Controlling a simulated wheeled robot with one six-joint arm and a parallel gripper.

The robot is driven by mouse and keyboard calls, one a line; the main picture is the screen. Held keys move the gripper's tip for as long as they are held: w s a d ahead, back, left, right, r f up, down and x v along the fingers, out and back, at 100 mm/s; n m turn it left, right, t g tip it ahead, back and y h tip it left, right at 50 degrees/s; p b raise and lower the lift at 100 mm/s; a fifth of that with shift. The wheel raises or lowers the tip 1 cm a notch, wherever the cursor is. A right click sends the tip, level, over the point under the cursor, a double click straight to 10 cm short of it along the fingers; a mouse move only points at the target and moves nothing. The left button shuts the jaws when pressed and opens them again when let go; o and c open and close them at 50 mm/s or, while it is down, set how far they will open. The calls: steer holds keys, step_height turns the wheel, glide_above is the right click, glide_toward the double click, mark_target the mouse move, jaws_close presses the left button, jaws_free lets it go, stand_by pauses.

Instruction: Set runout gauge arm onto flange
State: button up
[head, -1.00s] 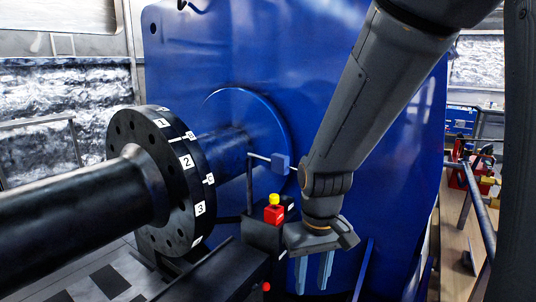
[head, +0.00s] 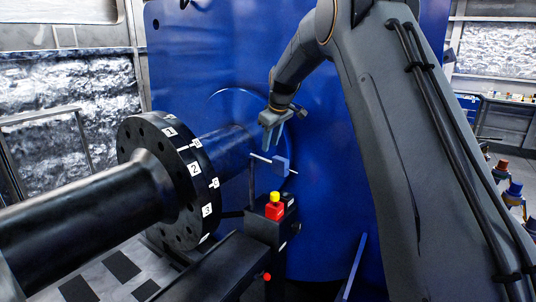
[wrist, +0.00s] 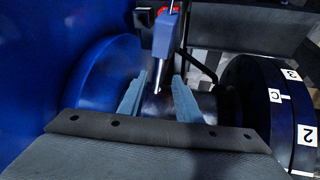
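The runout gauge arm is a thin light rod with a blue block (head: 280,166), carried on a black post beside the flange. The black flange (head: 190,186) bears white number labels on its rim and sits on the shaft, left of the gauge. My gripper (head: 271,146) is just above the gauge block, fingers pointing down, open. In the wrist view the two pale blue fingers (wrist: 157,98) stand apart, with the gauge's blue block (wrist: 167,34) and rod between or just beyond them. I cannot tell whether they touch it. The flange (wrist: 283,105) shows at the right there.
A red block with a yellow button (head: 274,206) sits on the black stand (head: 268,228) below the gauge. The large blue motor housing (head: 340,215) is close behind my gripper. The black shaft (head: 80,212) runs to the lower left.

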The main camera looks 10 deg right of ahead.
mark_target(268, 160)
steer(key=p+x, duration=0.2)
steer(key=x, duration=0.5)
steer(key=shift+f, duration=0.25)
jaws_close()
